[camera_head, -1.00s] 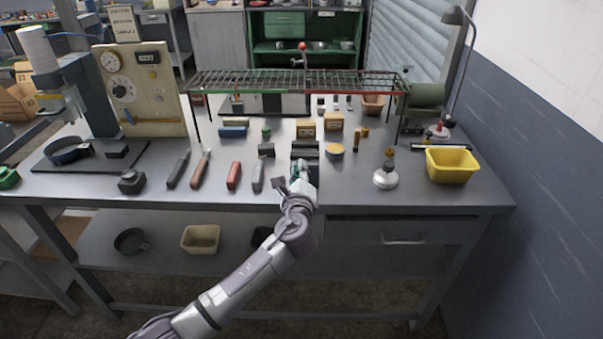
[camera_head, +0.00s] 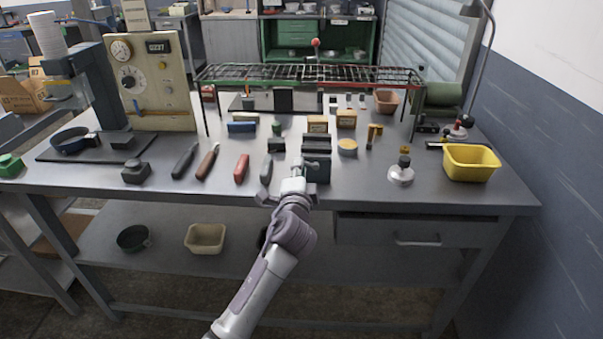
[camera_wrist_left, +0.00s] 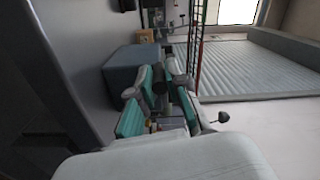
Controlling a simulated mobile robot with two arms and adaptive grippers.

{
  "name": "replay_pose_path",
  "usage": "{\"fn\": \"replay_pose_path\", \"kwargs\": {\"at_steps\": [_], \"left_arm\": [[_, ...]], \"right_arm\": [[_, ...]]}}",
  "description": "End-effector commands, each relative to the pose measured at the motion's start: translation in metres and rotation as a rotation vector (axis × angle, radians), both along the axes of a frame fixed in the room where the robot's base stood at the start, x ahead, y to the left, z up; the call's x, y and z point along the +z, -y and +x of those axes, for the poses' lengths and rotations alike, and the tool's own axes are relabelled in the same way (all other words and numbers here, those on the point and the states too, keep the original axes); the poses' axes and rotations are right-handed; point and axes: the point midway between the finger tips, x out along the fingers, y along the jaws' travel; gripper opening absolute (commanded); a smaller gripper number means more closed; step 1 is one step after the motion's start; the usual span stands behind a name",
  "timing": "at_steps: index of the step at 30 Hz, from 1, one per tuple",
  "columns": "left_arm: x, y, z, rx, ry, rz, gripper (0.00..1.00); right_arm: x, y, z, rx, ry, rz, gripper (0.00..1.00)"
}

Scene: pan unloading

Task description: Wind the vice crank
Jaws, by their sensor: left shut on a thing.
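The vice (camera_head: 317,163) is a dark grey-blue block with dark jaws on top, at the front edge of the bench. In the left wrist view its body (camera_wrist_left: 132,70) is a blue-grey box just beyond the fingers. My left gripper (camera_head: 297,172) is at the vice's front, toward its left side. In the left wrist view the teal-padded fingers of my left gripper (camera_wrist_left: 160,88) are shut on a dark, narrow part, the crank (camera_wrist_left: 157,76). Most of the crank is hidden by the fingers. My right gripper is in neither view.
Screwdriver-like tools with dark and red handles (camera_head: 241,168) lie left of the vice. A white-based bottle (camera_head: 401,174) and a yellow bin (camera_head: 470,164) stand to the right. A wire rack (camera_head: 310,76) spans the bench behind. A drawer (camera_head: 405,232) sits below.

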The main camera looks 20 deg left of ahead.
Motion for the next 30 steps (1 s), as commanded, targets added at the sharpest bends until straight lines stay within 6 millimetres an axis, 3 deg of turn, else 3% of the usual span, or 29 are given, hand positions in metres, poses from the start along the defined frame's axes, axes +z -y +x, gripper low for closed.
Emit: {"fn": "replay_pose_path", "kwargs": {"at_steps": [12,27,28,30], "left_arm": [[-0.0085,-0.0018,-0.0007,0.0,0.045,-0.164,0.0],[-0.0086,-0.0022,-0.0007,0.0,0.05,-0.18,0.0],[-0.0086,-0.0022,-0.0007,0.001,0.049,-0.18,0.17],[-0.0086,-0.0022,-0.0007,0.0,0.049,-0.179,0.28]], "right_arm": [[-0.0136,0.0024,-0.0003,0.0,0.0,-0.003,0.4],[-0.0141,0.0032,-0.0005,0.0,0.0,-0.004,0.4],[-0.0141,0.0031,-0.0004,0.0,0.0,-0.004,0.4],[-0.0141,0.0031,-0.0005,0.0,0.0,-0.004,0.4]]}}
